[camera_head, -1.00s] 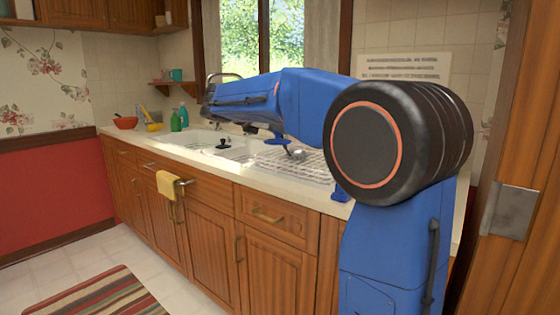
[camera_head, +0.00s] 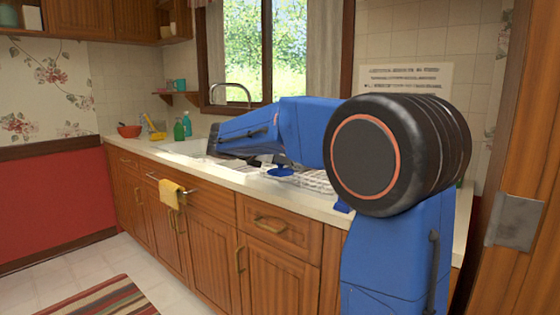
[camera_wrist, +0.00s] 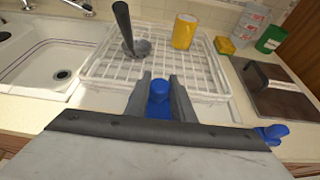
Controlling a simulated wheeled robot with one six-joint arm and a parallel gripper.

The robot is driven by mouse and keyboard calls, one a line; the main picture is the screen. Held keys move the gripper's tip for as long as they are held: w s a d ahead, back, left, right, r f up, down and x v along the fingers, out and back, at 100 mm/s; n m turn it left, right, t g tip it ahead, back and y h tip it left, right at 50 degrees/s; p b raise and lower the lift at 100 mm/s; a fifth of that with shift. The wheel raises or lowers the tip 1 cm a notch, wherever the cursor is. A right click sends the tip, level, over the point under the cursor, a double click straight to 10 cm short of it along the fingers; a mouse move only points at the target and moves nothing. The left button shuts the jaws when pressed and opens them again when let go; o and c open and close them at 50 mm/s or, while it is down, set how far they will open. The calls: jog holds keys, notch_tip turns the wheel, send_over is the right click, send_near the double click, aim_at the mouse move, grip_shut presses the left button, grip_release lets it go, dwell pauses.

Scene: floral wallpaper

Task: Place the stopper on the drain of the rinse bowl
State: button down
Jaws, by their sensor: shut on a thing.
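My gripper (camera_wrist: 161,90) is shut on a blue knobbed piece, apparently the stopper (camera_wrist: 158,98), in the wrist view. In the head view the blue stopper (camera_head: 281,171) shows under my forearm, above the counter by the dish rack. Its underside is hidden in the wrist view. The white rinse bowl (camera_wrist: 30,88) is at the left of the wrist view, with its round drain (camera_wrist: 61,75) showing on its floor. The held piece is to the right of the bowl, at the near edge of the rack. In the head view my arm hides the bowl.
A white wire dish rack (camera_wrist: 205,82) holds a dark-handled utensil (camera_wrist: 124,25) and a yellow mug (camera_wrist: 184,31). A dark board (camera_wrist: 285,98) and another blue object (camera_wrist: 272,133) are on the right. The faucet (camera_head: 230,88) rises behind the sink.

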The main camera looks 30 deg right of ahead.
jog(key=shift+f, duration=0.55)
jog(key=c, duration=1.5)
grip_release()
jog(key=shift+r, duration=0.1)
jog(key=shift+r, duration=0.25)
jog(key=v, duration=1.2)
jog(key=shift+r, duration=0.25)
